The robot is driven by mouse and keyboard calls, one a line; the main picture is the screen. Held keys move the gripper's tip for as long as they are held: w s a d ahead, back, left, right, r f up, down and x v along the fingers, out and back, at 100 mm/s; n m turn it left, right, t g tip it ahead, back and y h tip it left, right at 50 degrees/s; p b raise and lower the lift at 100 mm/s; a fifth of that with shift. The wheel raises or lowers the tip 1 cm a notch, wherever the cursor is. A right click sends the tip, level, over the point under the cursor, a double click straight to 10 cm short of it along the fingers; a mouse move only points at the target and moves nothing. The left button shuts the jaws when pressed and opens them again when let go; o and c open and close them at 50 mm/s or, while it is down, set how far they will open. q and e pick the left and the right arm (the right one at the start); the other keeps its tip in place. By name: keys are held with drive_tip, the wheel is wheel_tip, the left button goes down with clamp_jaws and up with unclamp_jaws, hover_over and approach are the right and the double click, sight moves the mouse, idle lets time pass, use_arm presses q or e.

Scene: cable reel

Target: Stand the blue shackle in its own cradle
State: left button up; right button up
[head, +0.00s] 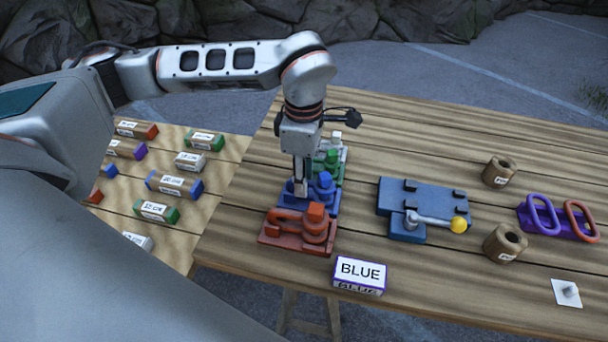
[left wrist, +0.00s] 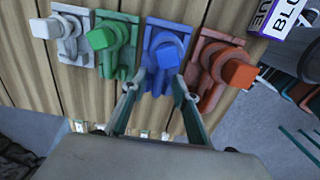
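The blue shackle (head: 322,188), with a square-headed pin, is at its blue cradle (head: 324,209), between the green and red sets. My left gripper (head: 300,194) points down at the left part of this blue set and hides some of it. In the left wrist view the blue shackle (left wrist: 165,52) rests at the blue cradle (left wrist: 176,25). The fingers of my left gripper (left wrist: 156,85) are spread, one on each side of the blue set's near end. I cannot tell whether they touch it. My right gripper is not in view.
A red shackle set (head: 299,227) and a green one (head: 328,162) stand close on either side. A blue plate with a yellow-knobbed lever (head: 425,205) lies to the right. A BLUE sign (head: 360,273) stands at the front edge. Labelled blocks lie on the left table.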

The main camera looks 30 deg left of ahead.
use_arm(q)
wheel_tip(320, 180, up, 12)
idle(0.5)
